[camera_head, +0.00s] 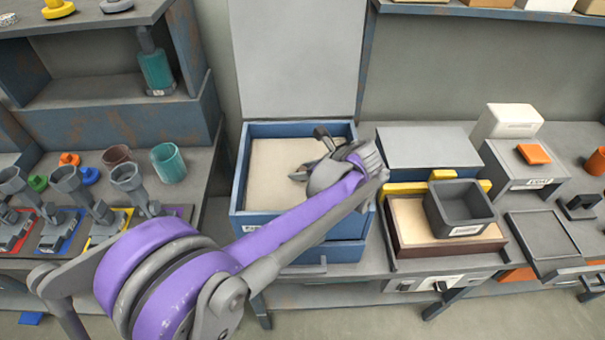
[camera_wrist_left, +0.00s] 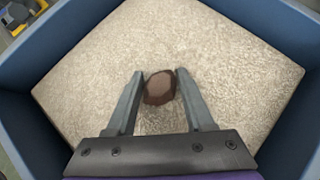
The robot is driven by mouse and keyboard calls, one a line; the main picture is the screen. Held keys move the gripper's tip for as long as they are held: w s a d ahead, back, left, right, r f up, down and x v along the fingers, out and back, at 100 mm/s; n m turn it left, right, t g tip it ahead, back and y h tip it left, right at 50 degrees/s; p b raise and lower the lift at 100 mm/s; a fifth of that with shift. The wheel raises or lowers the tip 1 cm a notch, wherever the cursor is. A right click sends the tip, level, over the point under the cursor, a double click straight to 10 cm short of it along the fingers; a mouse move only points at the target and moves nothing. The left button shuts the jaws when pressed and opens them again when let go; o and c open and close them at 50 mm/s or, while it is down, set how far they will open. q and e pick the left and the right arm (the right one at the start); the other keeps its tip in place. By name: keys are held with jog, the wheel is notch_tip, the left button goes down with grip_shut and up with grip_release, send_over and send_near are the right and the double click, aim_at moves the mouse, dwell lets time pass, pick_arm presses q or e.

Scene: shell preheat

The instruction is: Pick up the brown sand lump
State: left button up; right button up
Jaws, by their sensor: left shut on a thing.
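The brown sand lump (camera_wrist_left: 159,88) is a small dark rounded piece between the two fingertips of my left gripper (camera_wrist_left: 160,84) in the left wrist view. The fingers are shut on it from both sides. Behind it is the pale sand bed of a blue box (camera_wrist_left: 285,130); I cannot tell whether the lump touches the sand. In the head view my left gripper (camera_head: 308,172) reaches into the blue box (camera_head: 240,168) from the front right, and the lump is hidden there. My right gripper is not in view.
The blue box's walls surround my left gripper. To the right stand a grey-topped box (camera_head: 430,147) and a dark grey bin (camera_head: 483,212) on a brown-framed tray (camera_head: 413,228). Cups and metal fixtures, including a teal cup (camera_head: 168,163), stand on the left bench. A raised lid panel (camera_head: 297,60) is behind.

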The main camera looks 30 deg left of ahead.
pick_arm(q)
grip_shut()
